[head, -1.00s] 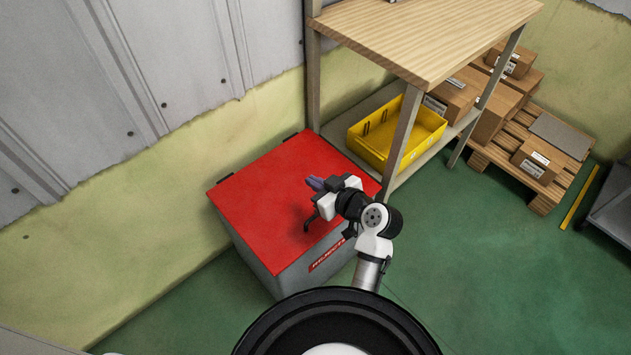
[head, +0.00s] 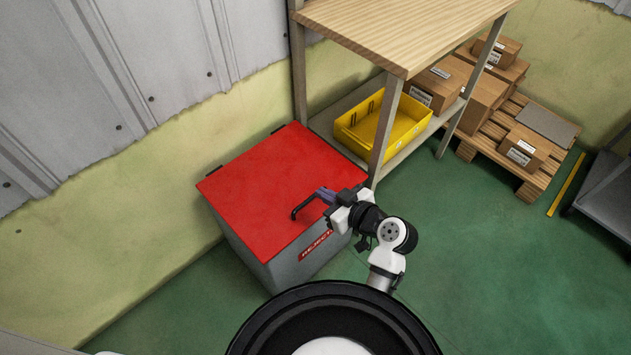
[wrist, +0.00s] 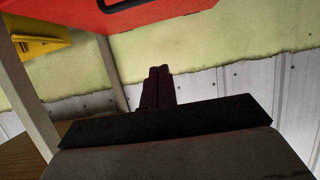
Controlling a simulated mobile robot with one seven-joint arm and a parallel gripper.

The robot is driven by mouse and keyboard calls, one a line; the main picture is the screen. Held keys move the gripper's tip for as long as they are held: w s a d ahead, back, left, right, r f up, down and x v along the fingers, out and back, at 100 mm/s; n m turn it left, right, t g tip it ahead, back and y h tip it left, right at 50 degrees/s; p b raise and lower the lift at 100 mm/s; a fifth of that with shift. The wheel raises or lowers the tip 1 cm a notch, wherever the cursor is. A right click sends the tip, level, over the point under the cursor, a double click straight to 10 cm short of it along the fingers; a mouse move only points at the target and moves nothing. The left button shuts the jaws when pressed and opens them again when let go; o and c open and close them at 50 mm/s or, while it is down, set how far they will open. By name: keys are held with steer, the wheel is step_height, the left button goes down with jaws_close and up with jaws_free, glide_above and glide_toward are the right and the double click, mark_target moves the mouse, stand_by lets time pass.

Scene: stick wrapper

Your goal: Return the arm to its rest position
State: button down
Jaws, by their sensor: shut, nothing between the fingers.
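My gripper (head: 325,196) is at the end of my bent arm, over the front right part of the red lid of the reject bin (head: 262,180). Its dark purple fingers are together with nothing between them, and they also show in the wrist view (wrist: 158,87). In the head view the fingertips overlap the right end of the bin's black handle; I cannot tell whether they touch it. The lid looks closed. In the wrist view the red lid (wrist: 180,14) and part of its handle show at the top edge.
A wooden table (head: 400,30) with a lower shelf stands behind and to the right of the bin, its near leg close to my wrist. A yellow tray (head: 409,126) sits on that shelf. Boxes stand on a pallet (head: 530,185) farther right.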

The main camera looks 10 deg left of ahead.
steer(key=shift+s+d+f, duration=0.2)
steer(key=shift+s+d, duration=0.05)
steer(key=shift+d, duration=0.05)
